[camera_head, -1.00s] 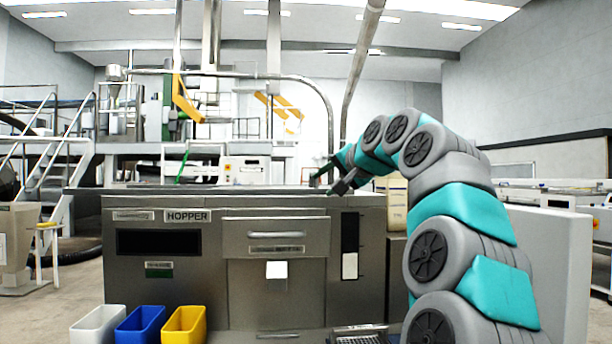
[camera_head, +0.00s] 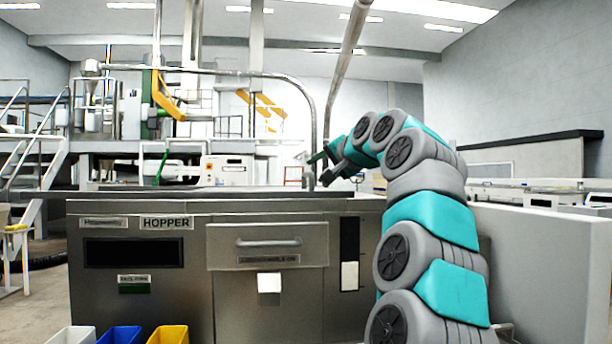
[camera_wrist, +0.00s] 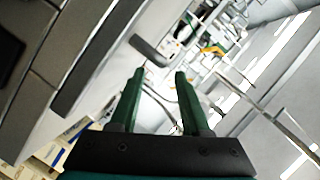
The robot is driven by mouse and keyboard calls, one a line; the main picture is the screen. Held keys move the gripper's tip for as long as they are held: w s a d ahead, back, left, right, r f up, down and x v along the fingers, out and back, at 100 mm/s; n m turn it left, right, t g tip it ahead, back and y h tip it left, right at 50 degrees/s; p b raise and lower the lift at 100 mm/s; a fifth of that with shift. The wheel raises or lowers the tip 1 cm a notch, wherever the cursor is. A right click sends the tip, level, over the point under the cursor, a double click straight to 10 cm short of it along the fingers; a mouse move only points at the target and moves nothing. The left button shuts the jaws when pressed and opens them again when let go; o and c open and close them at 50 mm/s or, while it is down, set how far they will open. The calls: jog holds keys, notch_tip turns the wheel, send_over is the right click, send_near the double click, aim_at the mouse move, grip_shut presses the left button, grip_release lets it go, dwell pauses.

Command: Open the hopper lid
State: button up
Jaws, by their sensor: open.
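The steel hopper cabinet (camera_head: 90,260) stands in front of me in the head view, with a HOPPER label on its front. Its flat dark top (camera_head: 190,192), seen nearly edge-on, looks closed; I cannot make out the lid's outline. My gripper (camera_head: 319,170) is above the cabinet top near its right end, with nothing between its fingers. In the wrist view, the two green fingers of my gripper (camera_wrist: 157,76) are apart. A dark grey handle-like bar (camera_wrist: 150,50) lies just beyond them, apart from the fingers, beside the tilted cabinet edge.
A drawer front with a bar handle (camera_head: 268,242) is on the cabinet's face. White, blue (camera_head: 119,335) and yellow (camera_head: 167,335) bins stand at its foot, lower left. A pale wall-like panel (camera_head: 545,260) stands right of my arm. A curved pipe (camera_head: 290,82) rises behind the cabinet.

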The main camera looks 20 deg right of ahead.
aim_at(307, 175)
jog(key=shift+p+x, duration=0.85)
jog(key=shift+x, duration=2.5)
grip_shut()
jog(key=shift+f, duration=0.1)
